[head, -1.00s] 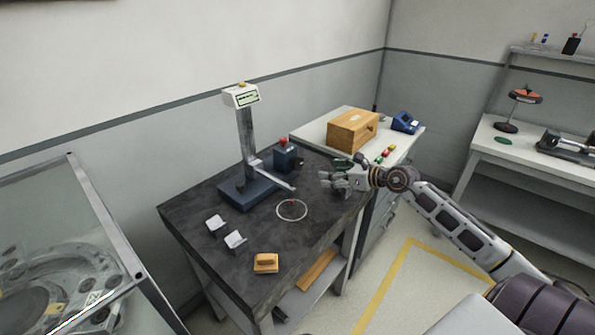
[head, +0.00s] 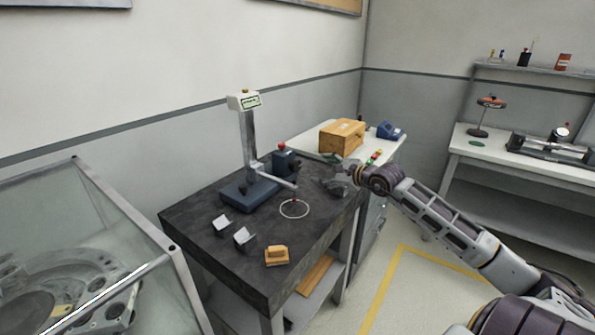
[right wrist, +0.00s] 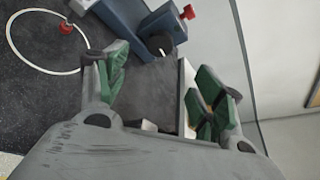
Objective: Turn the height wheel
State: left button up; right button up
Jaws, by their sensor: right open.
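A dark blue block (head: 285,161) with a red top stands on the dark stone table, beside a height stand with a steel column (head: 249,140). In the right wrist view a black round knob (right wrist: 160,46) on the blue block shows; it seems to be the height wheel. A red knob (right wrist: 188,12) is just above it. My right gripper (head: 331,186) is over the table's right side, right of the block. Its open fingers (right wrist: 162,88) show green pads, with nothing between them; the knob lies beyond them, apart. My left gripper is out of view.
A white ring (head: 294,209) is marked on the dark tabletop (head: 200,255), below the stand's arm (head: 277,181). Two small angled blocks and a wooden piece (head: 276,256) lie toward the front. A wooden box (head: 341,135) stands on the white bench behind my gripper.

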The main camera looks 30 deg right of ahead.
aim_at(297, 166)
jog(key=shift+d, duration=0.1)
jog(key=shift+w+f, duration=0.1)
jog(key=shift+w, duration=0.15)
jog(key=shift+x, duration=6.1)
jog(key=shift+w+f, duration=0.2)
jog(key=shift+w, duration=0.35)
jog(key=c, duration=1)
